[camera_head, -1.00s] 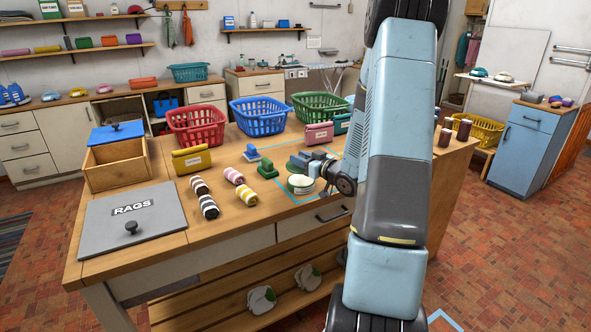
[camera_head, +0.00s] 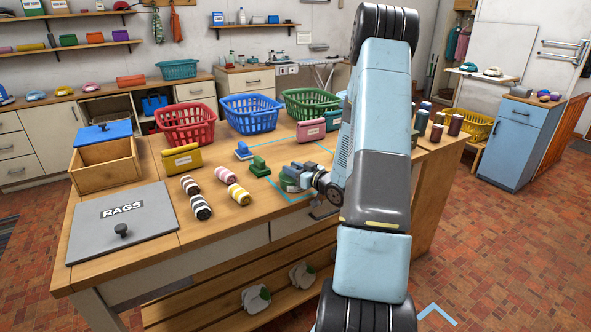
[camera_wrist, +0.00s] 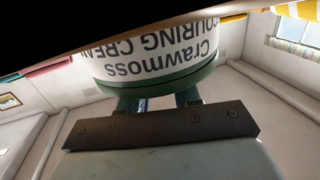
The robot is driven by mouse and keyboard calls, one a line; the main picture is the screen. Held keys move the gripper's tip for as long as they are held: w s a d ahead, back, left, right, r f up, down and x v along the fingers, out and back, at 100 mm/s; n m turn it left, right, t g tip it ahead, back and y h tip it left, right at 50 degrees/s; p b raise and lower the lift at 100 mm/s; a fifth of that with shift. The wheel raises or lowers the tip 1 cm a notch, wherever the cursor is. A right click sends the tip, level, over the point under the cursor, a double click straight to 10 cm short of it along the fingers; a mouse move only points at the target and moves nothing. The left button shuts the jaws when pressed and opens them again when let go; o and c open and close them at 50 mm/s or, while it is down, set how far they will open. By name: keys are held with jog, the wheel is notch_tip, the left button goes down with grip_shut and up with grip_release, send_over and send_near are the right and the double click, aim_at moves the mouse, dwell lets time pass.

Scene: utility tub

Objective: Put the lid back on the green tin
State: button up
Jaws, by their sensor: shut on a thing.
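The green tin (camera_head: 289,188) stands upright near the front of the table, inside a blue outline. In the wrist view, its white label (camera_wrist: 155,52) reads upside down. A dark green lid (camera_wrist: 160,83) meets the label's edge at the tin's top with no clear gap. I cannot tell whether it is fully seated. My gripper (camera_wrist: 163,101) is shut on the lid; the fingertips are partly hidden behind the lid's rim. In the head view, my gripper (camera_head: 298,177) is just above the tin and partly hides it.
Rolled striped cloths (camera_head: 238,194), a yellow box (camera_head: 182,159) and a RAGS board (camera_head: 122,222) are farther left. Red (camera_head: 186,125), blue (camera_head: 252,117) and green (camera_head: 312,104) baskets line the back.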

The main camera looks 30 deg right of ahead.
jog(key=o, duration=1)
jog(key=shift+o, duration=0.2)
jog(key=f+v, duration=0.1)
jog(key=v, duration=1.1)
jog(key=w+a+r+g+h, duration=0.3)
jog(key=w+r+g+h, duration=0.15)
jog(key=r, duration=0.45)
jog(key=s+a+r+m+g+h, duration=0.25)
jog(key=s+a+r, duration=0.2)
jog(key=r, duration=0.45)
jog(key=s+a+r+g+y, duration=0.1)
jog(key=s+a+r+g, duration=0.1)
jog(key=s+a, duration=0.6)
jog(key=s+a+r+g+y, duration=0.1)
jog(key=s+a+r, duration=0.4)
jog(key=s, duration=0.9)
jog(key=a+m+g, duration=0.1)
jog(key=a, duration=0.2)
jog(key=shift+s, duration=0.4)
